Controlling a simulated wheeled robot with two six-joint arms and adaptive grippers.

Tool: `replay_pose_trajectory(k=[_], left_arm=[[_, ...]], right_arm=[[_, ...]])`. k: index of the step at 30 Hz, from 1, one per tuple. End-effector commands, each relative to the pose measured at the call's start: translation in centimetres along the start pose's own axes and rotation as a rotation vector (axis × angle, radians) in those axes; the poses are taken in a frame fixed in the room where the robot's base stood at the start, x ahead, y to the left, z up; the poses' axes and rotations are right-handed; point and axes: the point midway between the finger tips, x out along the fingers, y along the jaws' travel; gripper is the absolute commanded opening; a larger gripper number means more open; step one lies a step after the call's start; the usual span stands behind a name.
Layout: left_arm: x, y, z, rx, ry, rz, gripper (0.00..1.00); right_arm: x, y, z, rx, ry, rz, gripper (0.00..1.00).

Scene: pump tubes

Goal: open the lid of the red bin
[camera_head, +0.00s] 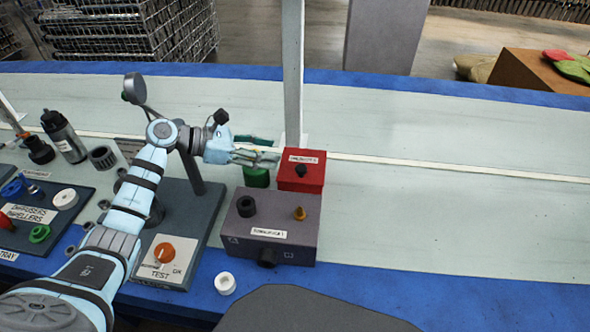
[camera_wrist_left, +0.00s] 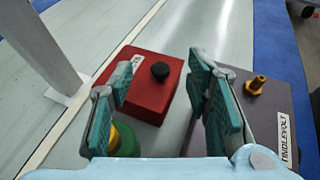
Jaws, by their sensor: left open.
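The red bin (camera_head: 302,170) stands on the pale bench behind a grey box. Its flat red lid is closed, with a black knob and a white label on top. My left gripper (camera_head: 272,157) is just left of the bin, at about lid height. In the left wrist view the bin (camera_wrist_left: 150,85) shows beyond and between the two teal-padded fingers (camera_wrist_left: 160,100). They are open and empty, and the knob shows clear of both. My right gripper is not in view.
A grey box (camera_head: 270,222) with black and orange knobs stands in front of the bin. A green item (camera_head: 256,178) sits below my left gripper. A white post (camera_head: 293,70) rises behind the bin. The bench to the right (camera_head: 450,215) is clear.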

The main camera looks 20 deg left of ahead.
Motion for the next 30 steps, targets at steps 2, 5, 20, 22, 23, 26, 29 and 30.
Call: replay_pose_trajectory(k=[2, 5, 20, 22, 23, 26, 29, 30], left_arm=[[0.9, 0.0, -2.6, -0.007, 0.001, 0.002, 0.45], [2.5, 0.0, -4.8, -0.005, -0.004, 0.001, 0.45], [9.3, 0.0, -4.1, 0.001, 0.000, 0.000, 0.45], [9.3, 0.0, -4.1, 0.001, 0.000, 0.000, 0.45], [9.3, 0.0, -4.1, 0.001, -0.001, 0.000, 0.45], [9.3, 0.0, -4.1, 0.001, -0.001, -0.001, 0.29], [9.3, 0.0, -4.1, 0.001, -0.001, -0.001, 0.13], [9.3, 0.0, -4.1, 0.001, -0.001, -0.001, 0.06]], right_arm=[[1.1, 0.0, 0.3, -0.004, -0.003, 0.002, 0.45], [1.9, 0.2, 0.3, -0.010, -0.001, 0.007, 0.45], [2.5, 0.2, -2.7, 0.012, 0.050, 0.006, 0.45], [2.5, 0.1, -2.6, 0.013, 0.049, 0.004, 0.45], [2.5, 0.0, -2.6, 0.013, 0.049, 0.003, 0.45], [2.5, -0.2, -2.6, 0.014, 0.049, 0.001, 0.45], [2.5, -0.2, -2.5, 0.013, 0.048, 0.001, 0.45], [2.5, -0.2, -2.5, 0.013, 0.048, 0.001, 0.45]])
